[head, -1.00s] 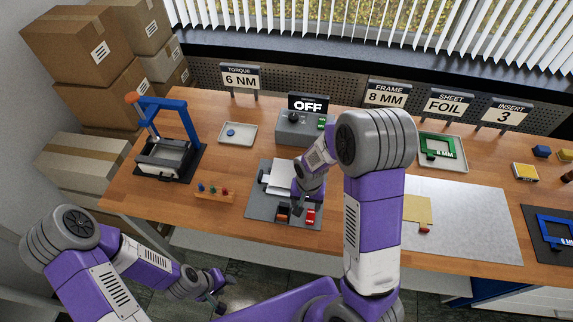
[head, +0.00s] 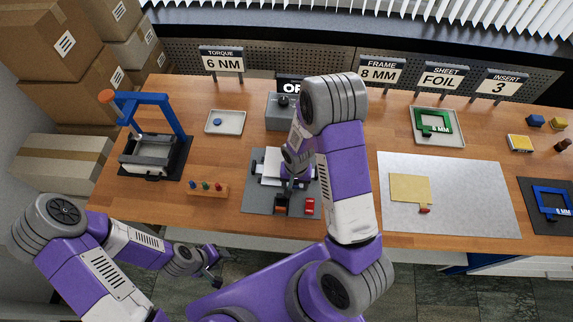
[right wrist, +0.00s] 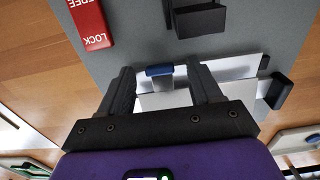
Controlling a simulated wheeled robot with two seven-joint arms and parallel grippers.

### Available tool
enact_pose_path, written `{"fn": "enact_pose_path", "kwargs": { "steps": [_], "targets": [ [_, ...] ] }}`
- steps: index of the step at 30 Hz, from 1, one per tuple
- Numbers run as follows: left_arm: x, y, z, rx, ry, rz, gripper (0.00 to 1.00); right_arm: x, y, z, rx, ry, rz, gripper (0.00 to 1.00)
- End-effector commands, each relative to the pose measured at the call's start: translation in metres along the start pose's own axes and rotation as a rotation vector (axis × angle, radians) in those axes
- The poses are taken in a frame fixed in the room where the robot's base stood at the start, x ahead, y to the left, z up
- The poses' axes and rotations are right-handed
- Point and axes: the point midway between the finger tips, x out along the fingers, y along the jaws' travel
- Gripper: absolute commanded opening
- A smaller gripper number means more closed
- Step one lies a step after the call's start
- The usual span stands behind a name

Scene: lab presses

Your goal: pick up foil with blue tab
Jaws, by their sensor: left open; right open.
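The foil's blue tab (right wrist: 160,70) shows in the right wrist view between the fingers of my right gripper (right wrist: 160,78). A bright silvery sheet (right wrist: 170,85) extends from the tab, partly hidden by my gripper. My right gripper is open, with one finger on each side of the tab and no visible grip on it. In the head view, my right gripper (head: 292,184) is over the pale sheets (head: 266,168) on the grey mat (head: 256,201); the blue tab is hidden there. My left gripper (head: 214,273) is open and empty, in front of the table.
A red LOCK/FREE block (right wrist: 90,25) and a black block (right wrist: 198,18) are close to my right gripper. A gold sheet with a red tab (head: 410,188) lies on the silver mat (head: 465,195). A rack of coloured pegs (head: 207,189) stands left of the grey mat.

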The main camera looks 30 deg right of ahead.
Motion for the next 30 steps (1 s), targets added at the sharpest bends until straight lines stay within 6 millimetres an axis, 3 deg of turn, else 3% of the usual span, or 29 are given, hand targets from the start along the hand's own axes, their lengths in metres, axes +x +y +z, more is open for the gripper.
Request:
{"fn": "enact_pose_path", "kwargs": {
  "steps": [6,18,26,30],
  "targets": [
    [0.000,0.000,0.000,0.000,0.000,0.000,0.43,0.000,0.000,0.000,0.000,0.001,-0.001,0.64],
    [0.000,0.000,0.000,0.000,0.000,0.000,0.43,0.000,0.000,0.000,0.001,0.001,-0.001,0.03],
    [0.000,0.000,0.000,0.000,0.000,0.000,0.43,-0.003,-0.001,-0.001,0.001,0.002,-0.001,0.00],
    [-0.002,0.001,0.000,0.000,0.000,0.000,0.43,-0.020,-0.001,-0.002,0.001,0.005,-0.004,0.00]
  ]
}}
